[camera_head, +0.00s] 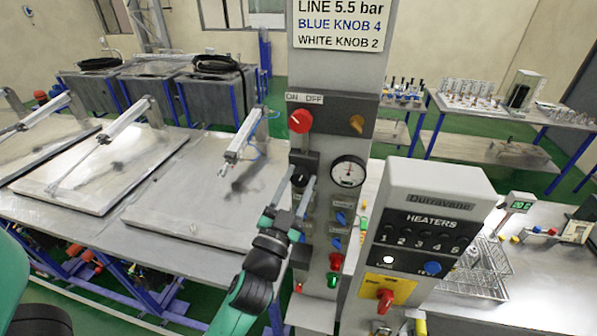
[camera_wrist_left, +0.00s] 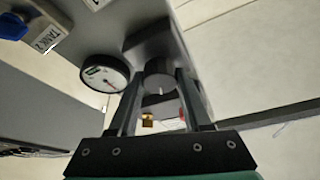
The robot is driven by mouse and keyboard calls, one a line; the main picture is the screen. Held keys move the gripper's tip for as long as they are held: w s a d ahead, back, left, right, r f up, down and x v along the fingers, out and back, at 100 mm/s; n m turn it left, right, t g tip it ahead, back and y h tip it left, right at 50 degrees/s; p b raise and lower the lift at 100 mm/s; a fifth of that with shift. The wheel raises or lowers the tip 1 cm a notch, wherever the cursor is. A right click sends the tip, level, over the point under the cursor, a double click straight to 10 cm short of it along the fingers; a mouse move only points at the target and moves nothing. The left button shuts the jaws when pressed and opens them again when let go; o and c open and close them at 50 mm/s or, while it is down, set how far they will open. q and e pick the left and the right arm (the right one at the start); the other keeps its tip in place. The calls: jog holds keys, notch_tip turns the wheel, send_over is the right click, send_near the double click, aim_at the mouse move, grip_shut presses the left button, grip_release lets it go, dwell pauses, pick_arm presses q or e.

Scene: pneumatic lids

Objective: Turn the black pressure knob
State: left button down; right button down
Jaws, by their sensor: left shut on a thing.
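The black pressure knob (camera_head: 300,177) is on the front of the grey control column, left of the round pressure gauge (camera_head: 348,172). My left gripper (camera_head: 294,192) reaches up to it from below, with one finger on each side. In the left wrist view the round dark knob (camera_wrist_left: 159,74) has a white mark and sits between the fingertips of the gripper (camera_wrist_left: 158,84), which is shut on it. The gauge (camera_wrist_left: 104,73) shows beside it; its reading is too small to tell. My right gripper is not in view.
A red knob (camera_head: 300,121) is above, under the ON OFF label. Blue valves (camera_head: 340,218) and red and green buttons (camera_head: 335,262) are below the gauge. A heater panel (camera_head: 430,225) stands close at right. Metal lids (camera_head: 215,190) lie on the left table.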

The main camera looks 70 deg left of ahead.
pick_arm(q)
jog(key=shift+m+t+h+p, duration=0.3)
jog(key=shift+m+h+p, duration=0.3)
jog(key=shift+m+p, duration=0.4)
jog(key=shift+c, duration=1.7)
grip_release()
jog(key=shift+d, duration=0.1)
jog(key=shift+s+d+f+b, duration=0.2)
jog(key=shift+s+f+b, duration=0.1)
jog(key=shift+b, duration=0.2)
jog(key=b+v, duration=0.2)
jog(key=v, duration=0.8)
jog(key=shift+s+d, duration=0.25)
